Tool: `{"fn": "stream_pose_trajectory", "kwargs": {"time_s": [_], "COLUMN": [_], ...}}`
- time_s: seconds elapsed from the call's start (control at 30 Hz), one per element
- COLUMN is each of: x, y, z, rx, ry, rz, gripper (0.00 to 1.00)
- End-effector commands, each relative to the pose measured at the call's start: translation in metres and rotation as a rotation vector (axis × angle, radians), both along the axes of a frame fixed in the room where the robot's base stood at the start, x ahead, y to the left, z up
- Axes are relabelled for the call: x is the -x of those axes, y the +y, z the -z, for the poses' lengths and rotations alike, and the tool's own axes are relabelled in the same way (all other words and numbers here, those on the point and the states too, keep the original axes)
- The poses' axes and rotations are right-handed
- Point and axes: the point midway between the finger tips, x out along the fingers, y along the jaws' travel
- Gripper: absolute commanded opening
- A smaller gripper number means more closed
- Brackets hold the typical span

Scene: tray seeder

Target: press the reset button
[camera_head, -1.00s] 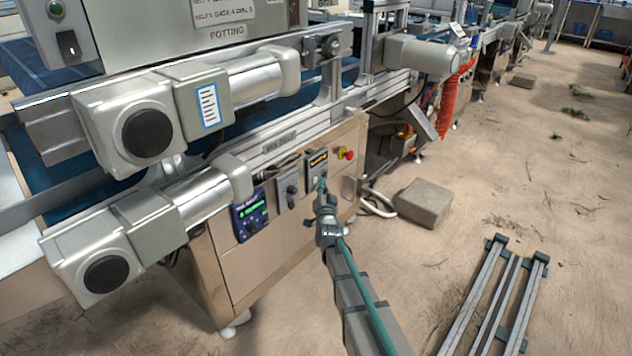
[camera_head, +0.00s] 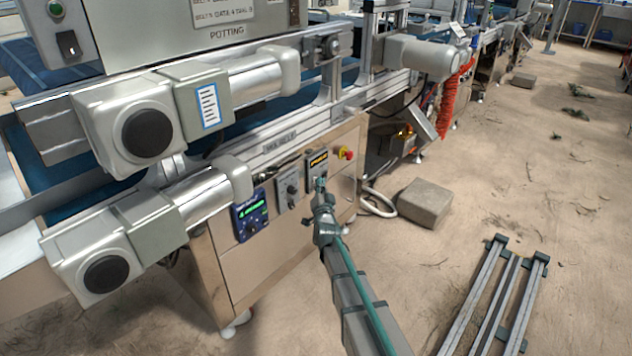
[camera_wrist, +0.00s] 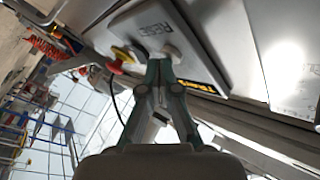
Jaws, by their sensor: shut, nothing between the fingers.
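The reset panel is a small grey plate (camera_head: 317,160) with a yellow-on-black label, on the steel cabinet front. In the wrist view the plate (camera_wrist: 205,50) fills the upper middle and carries the word RESET. A pale round button (camera_wrist: 173,49) shows beside that word, partly behind my fingertips. My gripper (camera_wrist: 158,64) is shut and empty, its tips right at the button. I cannot tell whether they touch it. In the head view my gripper (camera_head: 321,184) reaches up to the lower part of the plate and covers the button.
A red emergency stop on yellow (camera_head: 345,153) sits right of the plate. A grey switch box (camera_head: 288,192) and a blue display box (camera_head: 249,215) are to its left. A grey block (camera_head: 425,202) and metal rails (camera_head: 497,295) lie on the floor.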

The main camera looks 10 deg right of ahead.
Motion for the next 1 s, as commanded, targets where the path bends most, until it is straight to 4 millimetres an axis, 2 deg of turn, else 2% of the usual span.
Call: {"fn": "stream_pose_trajectory", "kwargs": {"time_s": [1.0], "x": [0.012], "y": [-0.01], "z": [0.002], "rx": [0.0], "ry": [0.0], "rz": [0.0], "gripper": [0.0]}}
